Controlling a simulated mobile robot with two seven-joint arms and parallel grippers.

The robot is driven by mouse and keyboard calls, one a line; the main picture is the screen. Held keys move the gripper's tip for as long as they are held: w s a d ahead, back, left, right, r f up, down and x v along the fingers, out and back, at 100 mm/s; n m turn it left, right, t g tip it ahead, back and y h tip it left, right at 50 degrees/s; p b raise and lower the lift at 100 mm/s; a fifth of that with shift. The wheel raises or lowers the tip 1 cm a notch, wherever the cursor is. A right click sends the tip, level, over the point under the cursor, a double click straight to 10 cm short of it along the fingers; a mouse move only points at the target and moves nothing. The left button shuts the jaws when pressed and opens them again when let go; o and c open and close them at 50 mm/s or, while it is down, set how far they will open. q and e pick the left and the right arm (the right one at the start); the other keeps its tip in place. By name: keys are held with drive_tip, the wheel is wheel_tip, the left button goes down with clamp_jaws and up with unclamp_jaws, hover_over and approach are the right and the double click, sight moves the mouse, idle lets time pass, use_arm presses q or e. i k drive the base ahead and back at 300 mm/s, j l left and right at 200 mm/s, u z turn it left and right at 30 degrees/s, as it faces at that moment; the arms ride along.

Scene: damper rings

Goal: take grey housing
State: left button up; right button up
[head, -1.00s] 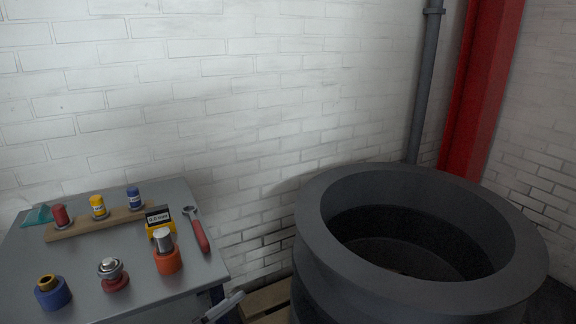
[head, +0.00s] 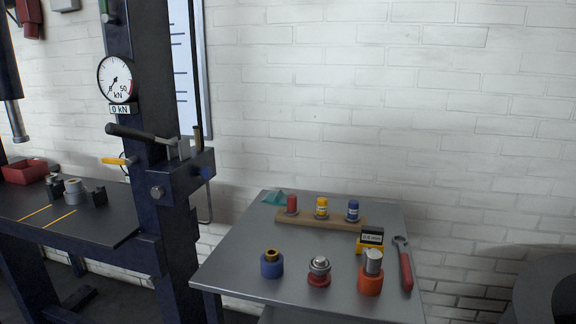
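Several small grey and dark parts stand on the press bed at the far left. One is a light grey cylindrical part (head: 73,192), which looks most like the grey housing. A darker part (head: 54,187) is close on its left and a black block (head: 99,197) on its right. On the side table, a silver cylinder (head: 373,262) sits in an orange holder (head: 370,284), and a shiny metal part (head: 319,264) sits on a red base (head: 319,279). Neither of my grippers shows in the head view.
The dark blue press frame (head: 150,225) with gauge (head: 117,80) and lever stands between the bed and the grey table (head: 240,250). A dark bin (head: 548,290) is at right.

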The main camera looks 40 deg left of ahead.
sight(77, 186)
drive_tip(key=u, duration=2.65)
drive_tip(key=i+j+z, duration=0.35)
drive_tip(key=i+j, duration=0.2)
drive_tip(key=i+j+z, duration=0.15)
drive_tip(key=j, duration=0.25)
drive_tip(key=i+j+z, duration=0.2)
drive_tip(key=i+j, duration=0.15)
drive_tip(key=i+j+z, duration=0.15)
drive_tip(key=j, duration=0.3)
drive_tip(key=i+j+z, duration=0.15)
drive_tip(key=j, duration=0.3)
drive_tip(key=i, duration=0.1)
